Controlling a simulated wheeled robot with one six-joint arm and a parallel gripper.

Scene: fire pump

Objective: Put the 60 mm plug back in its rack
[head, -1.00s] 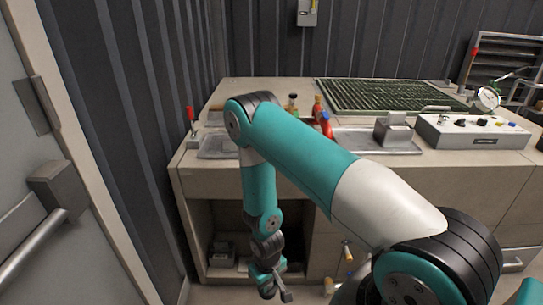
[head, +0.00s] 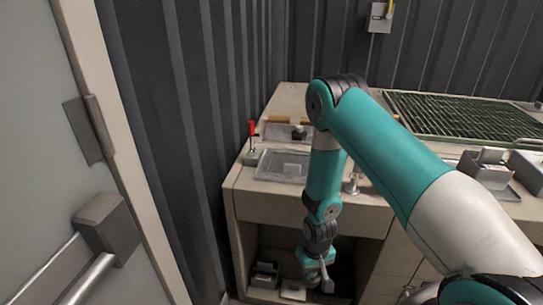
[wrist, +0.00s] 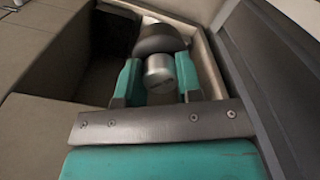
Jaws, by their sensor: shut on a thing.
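My gripper (wrist: 159,82) is shut on a plug (wrist: 160,72), a silver cylinder with a wider dark round part behind it, in the wrist view. The teal fingers sit on either side of the silver part. In the head view my gripper (head: 320,272) hangs low in front of the bench's open lower compartment (head: 277,245); the plug is too small there to make out clearly. Grey pieces (head: 264,274) lie at the bottom left of that compartment. I cannot tell which thing is the rack.
The bench top (head: 285,103) carries a grey tray (head: 268,168), a red-handled clamp (head: 252,142) and a green grating (head: 450,115). A door with a push bar (head: 90,280) and a corrugated wall (head: 185,120) stand close on the left. In the wrist view, panels (wrist: 40,45) flank the gripper closely.

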